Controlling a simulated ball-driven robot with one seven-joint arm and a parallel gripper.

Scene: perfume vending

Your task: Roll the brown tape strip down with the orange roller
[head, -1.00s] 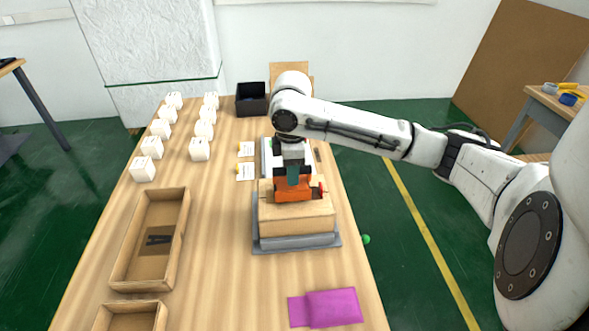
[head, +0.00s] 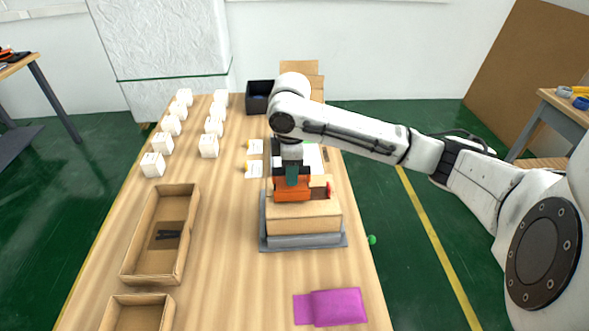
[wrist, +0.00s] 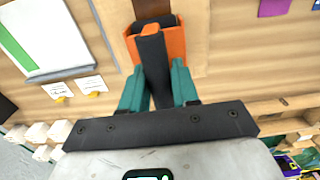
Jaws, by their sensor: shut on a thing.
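The orange roller (head: 291,188) is over the top of the cardboard box (head: 304,218), towards its left side. In the wrist view the orange roller (wrist: 172,44) shows with its dark handle (wrist: 153,68) between my teal fingers. My gripper (head: 292,174) is shut on the handle; it also shows in the wrist view (wrist: 158,72). The brown tape strip (wrist: 150,6) shows as a dark brown band beyond the roller in the wrist view. The roller hides much of it, and I cannot tell whether the roller touches it.
The box stands on a grey base (head: 300,241). A magenta cloth (head: 338,307) lies in front. At left are an open tray (head: 186,236) with a dark item, and rows of white blocks (head: 152,165). A black bin (head: 259,97) stands at the back.

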